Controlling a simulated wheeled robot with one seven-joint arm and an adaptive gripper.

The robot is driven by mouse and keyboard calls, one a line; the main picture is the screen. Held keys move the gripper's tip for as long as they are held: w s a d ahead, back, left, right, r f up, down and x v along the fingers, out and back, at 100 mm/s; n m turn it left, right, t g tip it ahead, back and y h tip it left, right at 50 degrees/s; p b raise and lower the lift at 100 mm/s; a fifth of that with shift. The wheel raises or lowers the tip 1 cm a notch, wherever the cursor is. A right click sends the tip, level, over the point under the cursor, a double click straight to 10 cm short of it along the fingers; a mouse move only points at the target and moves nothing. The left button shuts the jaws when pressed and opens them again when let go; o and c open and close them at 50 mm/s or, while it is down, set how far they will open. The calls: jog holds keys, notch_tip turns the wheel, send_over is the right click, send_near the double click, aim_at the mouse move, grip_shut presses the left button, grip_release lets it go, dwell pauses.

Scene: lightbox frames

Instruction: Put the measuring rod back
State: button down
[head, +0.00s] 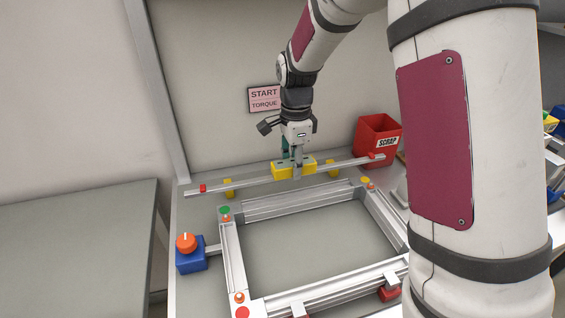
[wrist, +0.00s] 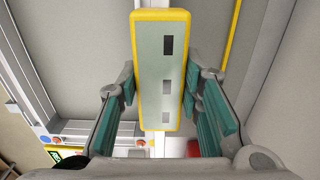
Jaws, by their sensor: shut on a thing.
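The measuring rod (head: 240,182) is a long silver bar with a yellow block at its middle and a red piece near each end. My gripper (head: 294,165) points down and is shut on the yellow block. In the wrist view, the block's grey face with yellow edges (wrist: 150,60) sits between the teal finger pads of my gripper (wrist: 160,95). Two yellow supports, left (head: 228,187) and right (head: 333,171), stand close under the bar behind the frame. I cannot tell whether the bar touches them.
An aluminium frame (head: 231,255) lies on the bench in front of the rod. A blue box with an orange knob (head: 191,256) stands at its left. A red scrap bin (head: 372,140) is close to the rod's right end. A sign (head: 264,98) hangs on the back wall.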

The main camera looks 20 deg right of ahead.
jog(key=w, duration=0.9)
jog(key=f, duration=0.3)
jog(key=f+p, duration=0.1)
jog(key=f, duration=0.2)
jog(key=shift+w+f, duration=0.2)
jog(key=shift+f, duration=0.1)
jog(key=shift+w+f, duration=0.2)
jog(key=shift+w, duration=0.05)
jog(key=shift+f, duration=0.15)
jog(key=shift+f, duration=0.1)
jog(key=c, duration=1.1)
grip_release()
